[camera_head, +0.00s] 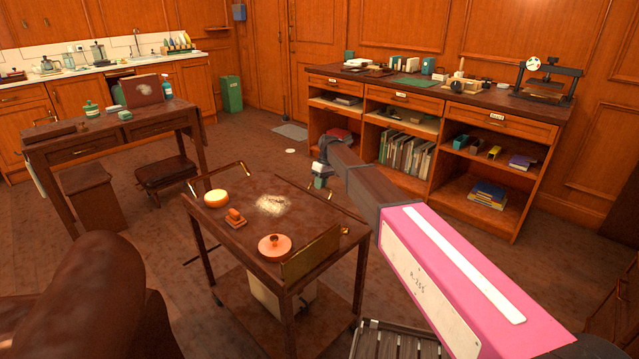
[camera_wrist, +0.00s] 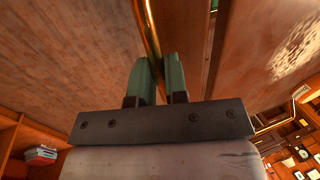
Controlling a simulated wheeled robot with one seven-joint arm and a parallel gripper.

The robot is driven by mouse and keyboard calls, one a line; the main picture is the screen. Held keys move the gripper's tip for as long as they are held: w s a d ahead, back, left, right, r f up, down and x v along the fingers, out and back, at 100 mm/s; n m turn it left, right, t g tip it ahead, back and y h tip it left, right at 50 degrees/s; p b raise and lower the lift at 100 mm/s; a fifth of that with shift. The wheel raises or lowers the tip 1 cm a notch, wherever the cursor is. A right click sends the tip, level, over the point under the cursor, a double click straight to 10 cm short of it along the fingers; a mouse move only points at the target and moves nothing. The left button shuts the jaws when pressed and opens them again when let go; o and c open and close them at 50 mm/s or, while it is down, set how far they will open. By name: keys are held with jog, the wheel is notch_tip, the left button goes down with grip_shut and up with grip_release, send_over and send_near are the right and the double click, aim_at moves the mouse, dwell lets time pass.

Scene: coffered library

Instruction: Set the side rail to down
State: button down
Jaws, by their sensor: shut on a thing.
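A dark wooden cart (camera_head: 255,205) stands in the middle of the room. A thin brass side rail (camera_head: 310,190) runs at its far right edge, partly hidden by my arm. My gripper (camera_head: 321,178) is at this rail. In the wrist view, my gripper (camera_wrist: 159,75) has its green fingers closed on the brass rail (camera_wrist: 149,35), one finger on each side. The rail runs upward out of that view, with the cart's wood on its right and the floor on its left. I cannot tell the rail's exact tilt.
A shelf unit (camera_head: 440,135) stands behind.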

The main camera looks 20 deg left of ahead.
notch_tip(320, 180, down, 7)
jog(key=g+y, duration=0.3)
jog(key=g, duration=0.3)
jog(key=shift+s+a+f+g+y, duration=0.15)
jog(key=shift+s+g+y, duration=0.15)
jog(key=shift+s+g, duration=0.15)
jog(key=shift+a, duration=0.1)
dwell(0.5)
jog(key=c, duration=1.3)
grip_release()
jog(key=shift+o, duration=0.7)
jog(key=shift+s, duration=0.1)
